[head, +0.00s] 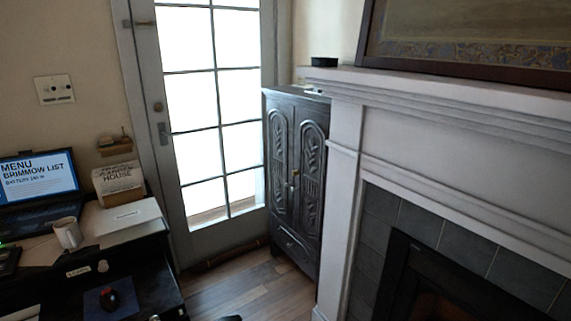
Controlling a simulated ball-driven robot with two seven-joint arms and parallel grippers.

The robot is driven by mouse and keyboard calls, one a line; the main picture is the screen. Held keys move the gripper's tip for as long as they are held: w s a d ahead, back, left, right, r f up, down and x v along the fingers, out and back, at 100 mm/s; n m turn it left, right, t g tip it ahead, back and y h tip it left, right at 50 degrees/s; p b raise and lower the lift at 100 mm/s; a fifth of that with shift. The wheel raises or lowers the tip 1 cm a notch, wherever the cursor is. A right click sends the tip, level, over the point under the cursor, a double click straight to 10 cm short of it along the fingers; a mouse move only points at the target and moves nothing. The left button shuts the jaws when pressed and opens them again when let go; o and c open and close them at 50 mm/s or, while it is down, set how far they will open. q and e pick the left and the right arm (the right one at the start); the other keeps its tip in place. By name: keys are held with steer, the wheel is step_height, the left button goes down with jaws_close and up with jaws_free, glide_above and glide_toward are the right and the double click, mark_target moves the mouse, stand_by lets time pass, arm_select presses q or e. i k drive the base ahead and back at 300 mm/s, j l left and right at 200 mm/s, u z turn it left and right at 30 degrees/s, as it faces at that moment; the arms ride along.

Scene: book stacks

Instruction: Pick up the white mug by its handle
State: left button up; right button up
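The white mug (68,234) stands upright on the desk at the left of the head view, in front of the laptop (40,180). It is small in the picture, and I cannot tell clearly which way its handle points. Neither my left nor my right gripper shows in this view.
A white closed item (124,216) and a box with lettering (118,184) sit right of the mug. A glass door (213,110), dark carved cabinet (296,180) and fireplace (455,235) stand beyond. Some wooden floor (240,285) is clear.

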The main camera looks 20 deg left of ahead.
mark_target(67, 230)
steer(key=i+u, duration=0.25)
steer(key=u, duration=0.15)
steer(key=i+u, duration=0.6)
steer(key=u, duration=0.2)
steer(key=i+l+u, duration=0.2)
steer(key=u, duration=0.2)
